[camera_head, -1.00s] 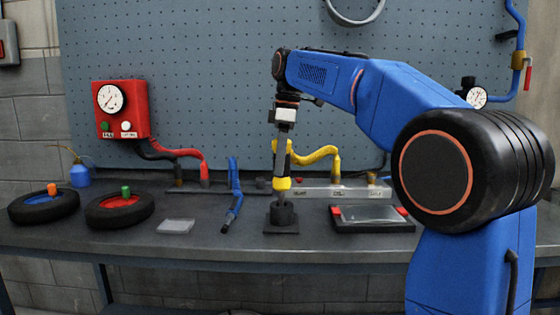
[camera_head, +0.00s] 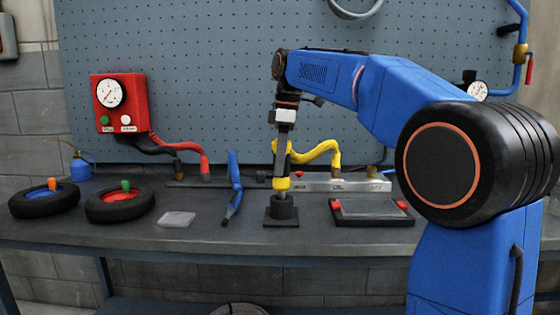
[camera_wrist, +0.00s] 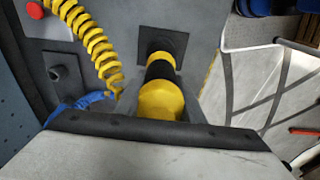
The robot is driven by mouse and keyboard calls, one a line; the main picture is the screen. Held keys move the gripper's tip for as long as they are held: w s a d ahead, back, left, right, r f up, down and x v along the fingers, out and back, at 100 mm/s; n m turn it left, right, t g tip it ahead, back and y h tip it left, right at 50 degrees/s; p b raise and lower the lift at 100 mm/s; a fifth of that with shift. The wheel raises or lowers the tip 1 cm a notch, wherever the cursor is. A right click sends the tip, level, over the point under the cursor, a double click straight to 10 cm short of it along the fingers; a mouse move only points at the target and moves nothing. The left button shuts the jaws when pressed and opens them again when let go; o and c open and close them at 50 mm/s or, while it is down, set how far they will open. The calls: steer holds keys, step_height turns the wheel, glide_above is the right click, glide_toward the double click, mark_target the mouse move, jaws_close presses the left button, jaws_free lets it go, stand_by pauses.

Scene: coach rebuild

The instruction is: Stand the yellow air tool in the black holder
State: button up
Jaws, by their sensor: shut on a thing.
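The yellow air tool (camera_head: 282,183) hangs upright below my gripper (camera_head: 284,155), which is shut on it. In the wrist view the tool's yellow body (camera_wrist: 160,99) shows between the jaws, with a black section beyond it. The black holder (camera_head: 282,210) stands on the bench directly below the tool. Its square base (camera_wrist: 178,42) also shows in the wrist view, partly hidden behind the tool. The tool's lower end is at the holder's cup, but I cannot tell how deep it sits in it.
A yellow coiled hose (camera_head: 318,152) runs just right of the tool. A blue hose end (camera_head: 234,185) lies to the left. A black tray (camera_head: 372,213) lies close on the right. A clear flat box (camera_head: 177,219) and two small wheels stand further left.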

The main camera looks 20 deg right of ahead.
steer(key=shift+f, duration=1.2)
stand_by(0.3)
steer(key=o, duration=1.3)
steer(key=shift+o, duration=0.2)
